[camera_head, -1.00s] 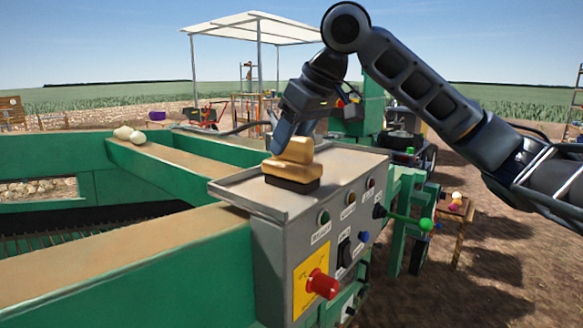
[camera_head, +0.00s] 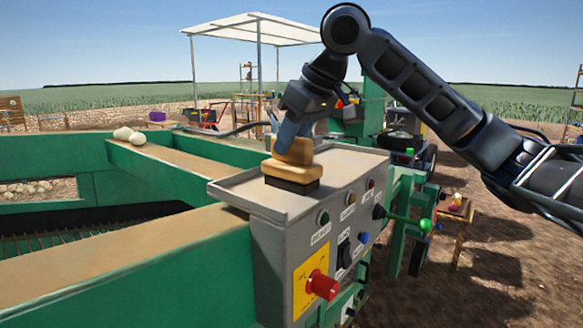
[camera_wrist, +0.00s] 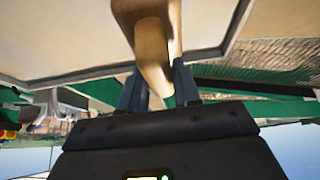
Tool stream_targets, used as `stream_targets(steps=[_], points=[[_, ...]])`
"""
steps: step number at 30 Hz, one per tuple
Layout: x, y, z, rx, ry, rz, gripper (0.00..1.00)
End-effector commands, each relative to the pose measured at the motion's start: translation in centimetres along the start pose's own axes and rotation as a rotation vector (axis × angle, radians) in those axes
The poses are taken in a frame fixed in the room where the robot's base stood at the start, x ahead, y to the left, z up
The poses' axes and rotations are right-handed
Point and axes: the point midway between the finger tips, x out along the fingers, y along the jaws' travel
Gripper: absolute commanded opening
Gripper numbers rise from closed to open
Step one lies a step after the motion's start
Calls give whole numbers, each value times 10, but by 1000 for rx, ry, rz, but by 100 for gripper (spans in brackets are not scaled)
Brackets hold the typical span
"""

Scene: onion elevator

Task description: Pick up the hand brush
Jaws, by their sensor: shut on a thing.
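The hand brush (camera_head: 292,170) has a tan wooden body and handle with a dark bristle block below. It sits on the grey top tray of the control box, bristles down. My gripper (camera_head: 286,140) comes down from above and is shut on the brush's raised handle. In the wrist view the tan brush handle (camera_wrist: 150,45) lies between the two dark fingers (camera_wrist: 158,88). The inner finger contact is partly hidden.
The grey control box (camera_head: 270,255) has a raised tray rim, a red stop button (camera_head: 322,285) and a green-knobbed lever (camera_head: 425,225). Green conveyor walls (camera_head: 140,280) lie to the left. Two onions (camera_head: 130,135) rest on a ledge behind.

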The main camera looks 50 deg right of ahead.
Motion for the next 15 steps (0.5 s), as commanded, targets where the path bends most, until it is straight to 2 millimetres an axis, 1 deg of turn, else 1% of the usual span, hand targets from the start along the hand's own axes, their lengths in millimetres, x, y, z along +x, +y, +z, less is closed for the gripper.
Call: stream_targets(steps=[10,15], points=[[-2,0,-1,0,1,0,0],[-11,0,-7,0,2,1,0]])
